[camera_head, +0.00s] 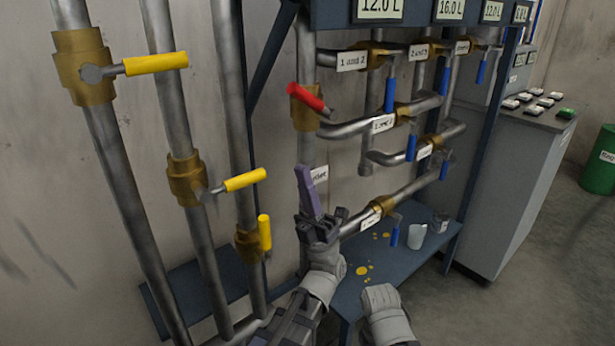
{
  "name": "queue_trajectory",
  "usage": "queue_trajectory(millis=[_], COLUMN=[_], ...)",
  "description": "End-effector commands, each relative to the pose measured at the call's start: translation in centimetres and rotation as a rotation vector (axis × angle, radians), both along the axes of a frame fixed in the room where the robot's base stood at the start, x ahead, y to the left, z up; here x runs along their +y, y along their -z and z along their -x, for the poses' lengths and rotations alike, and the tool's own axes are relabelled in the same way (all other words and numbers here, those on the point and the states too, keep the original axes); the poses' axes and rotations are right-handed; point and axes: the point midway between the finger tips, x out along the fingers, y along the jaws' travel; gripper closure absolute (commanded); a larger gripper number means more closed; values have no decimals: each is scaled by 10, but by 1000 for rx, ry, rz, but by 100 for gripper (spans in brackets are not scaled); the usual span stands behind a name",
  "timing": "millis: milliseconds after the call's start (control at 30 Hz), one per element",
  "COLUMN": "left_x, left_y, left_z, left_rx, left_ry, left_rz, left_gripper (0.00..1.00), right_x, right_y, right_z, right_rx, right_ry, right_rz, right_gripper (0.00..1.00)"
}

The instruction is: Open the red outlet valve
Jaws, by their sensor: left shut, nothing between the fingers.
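The red valve handle (309,97) sits on a brass valve body (303,120) on a vertical grey pipe at the picture's centre. The handle lies across the pipe, sloping down to the right. A white label (319,175) on the pipe below ends in "tlet"; its left part is hidden by my gripper. My left gripper (305,178) points up in front of the pipe, below the red handle and apart from it. Its purple fingers are shut and empty. My right arm shows only as a grey link at the bottom; its gripper does not show.
Pipes with yellow handles (245,180) stand at left. Several blue-handled valves (390,90) sit on labelled pipes to the right. A blue shelf (345,296) below holds a white cup (417,236) and yellow spots. A grey button cabinet (510,170) and green drum (601,165) stand at right.

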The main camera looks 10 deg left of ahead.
Motion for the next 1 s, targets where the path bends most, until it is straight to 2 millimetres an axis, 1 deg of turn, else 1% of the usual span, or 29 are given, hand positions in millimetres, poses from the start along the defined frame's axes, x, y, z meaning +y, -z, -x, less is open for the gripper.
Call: queue_trajectory(millis=[33,467,500,600,733,1000], left_x=[2,15,12,9,7,6], left_y=[-15,-76,-81,-91,-98,-97], left_z=[1,4,-4,-13,-19,-19], left_rx=[0,0,1,0,0,0], left_ry=[-1,-1,1,1,1,1], left_rz=[0,0,-1,0,0,0], left_gripper=[100,100,100,100,100,100], right_x=[0,2,2,2,2,2], right_y=[-14,-76,-81,-91,-97,-97], right_z=[0,1,1,1,1,1], right_rx=[0,4,4,4,4,4], right_ry=[1,5,5,5,5,5], right_rz=[-1,-10,-10,-11,-11,-11], right_gripper=[44,44,44,44,44,44])
